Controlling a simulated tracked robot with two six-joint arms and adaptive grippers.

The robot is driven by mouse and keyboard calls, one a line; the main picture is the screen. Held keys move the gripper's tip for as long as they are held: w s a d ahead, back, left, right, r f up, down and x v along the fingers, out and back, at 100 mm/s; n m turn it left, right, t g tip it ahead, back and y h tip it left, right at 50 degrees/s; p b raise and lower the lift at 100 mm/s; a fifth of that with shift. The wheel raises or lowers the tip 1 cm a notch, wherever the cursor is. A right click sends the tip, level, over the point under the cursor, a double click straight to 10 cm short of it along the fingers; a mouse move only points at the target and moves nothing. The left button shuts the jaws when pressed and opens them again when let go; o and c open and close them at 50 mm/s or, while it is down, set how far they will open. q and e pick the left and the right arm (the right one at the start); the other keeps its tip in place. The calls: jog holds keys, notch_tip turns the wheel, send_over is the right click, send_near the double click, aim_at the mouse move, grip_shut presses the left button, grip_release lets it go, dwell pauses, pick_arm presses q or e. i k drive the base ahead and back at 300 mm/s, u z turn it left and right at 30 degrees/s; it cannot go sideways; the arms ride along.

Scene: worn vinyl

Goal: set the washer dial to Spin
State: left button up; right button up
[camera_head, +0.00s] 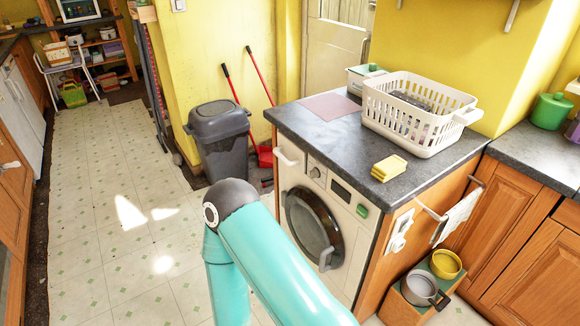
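The washer (294,183) is a white front-loader under the dark counter, with a round dark door (312,222) that looks shut. Its dial (315,172) is a small round knob on the upper panel, left of a dark display (341,190). The dial's marks and setting are too small to read. A teal arm of mine bends in front of the washer's lower left and hides part of it. Neither of my grippers is in view.
The counter (335,140) holds a white laundry basket (415,120), yellow sponges or cloths (388,168) and a pink mat (329,106). A grey bin (222,140) stands left of the washer. A wooden crate (402,308) with pots sits right. The tiled floor (100,200) at left is clear.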

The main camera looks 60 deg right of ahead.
aim_at(314, 173)
jog(key=z, duration=0.55)
jog(key=i, duration=1.2)
jog(key=z, duration=0.95)
jog(key=k, duration=0.75)
jog(key=z, duration=0.2)
jog(key=i, duration=0.8)
jog(key=u, duration=0.1)
